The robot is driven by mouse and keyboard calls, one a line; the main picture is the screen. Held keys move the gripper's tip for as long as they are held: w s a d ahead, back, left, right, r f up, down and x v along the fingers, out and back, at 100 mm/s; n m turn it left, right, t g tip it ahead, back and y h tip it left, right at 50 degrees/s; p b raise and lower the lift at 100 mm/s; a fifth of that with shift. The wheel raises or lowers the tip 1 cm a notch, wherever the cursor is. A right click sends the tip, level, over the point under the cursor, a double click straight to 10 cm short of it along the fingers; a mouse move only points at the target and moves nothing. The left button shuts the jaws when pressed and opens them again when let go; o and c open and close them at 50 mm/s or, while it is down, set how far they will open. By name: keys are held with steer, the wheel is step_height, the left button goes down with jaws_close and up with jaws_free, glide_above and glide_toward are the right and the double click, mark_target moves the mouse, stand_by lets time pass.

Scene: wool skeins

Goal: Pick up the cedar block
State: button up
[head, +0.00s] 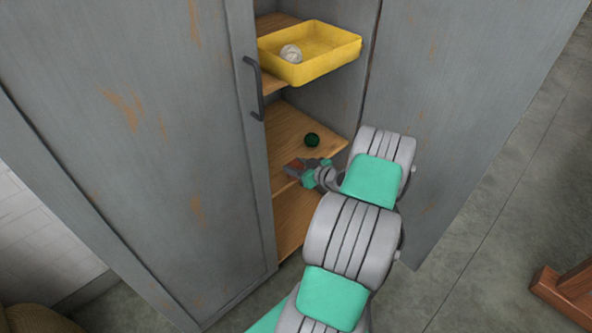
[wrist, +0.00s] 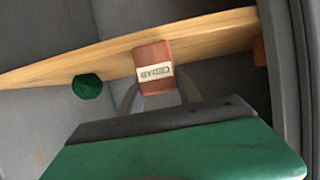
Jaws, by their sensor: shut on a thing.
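The cedar block (wrist: 153,56) is a reddish-brown block with a pale label that appears to read CEDAR, seen mirrored or turned in the wrist view. In the head view the block (head: 294,166) shows small at the front of the middle shelf. My gripper (head: 300,168) reaches into the cabinet and is shut on the block. In the wrist view my gripper (wrist: 158,92) has its grey fingers at the block, partly hidden by the green housing. I cannot tell whether the block touches the shelf.
A dark green ball (head: 312,140) sits on the wooden shelf (head: 290,125) near the block. A yellow tray (head: 335,65) with a pale ball (head: 291,53) is on the shelf above. The grey cabinet door (head: 150,130) with its dark handle (head: 254,88) stands close on the left.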

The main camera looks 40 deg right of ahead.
steer(key=c, duration=0.4)
steer(key=shift+c, duration=0.2)
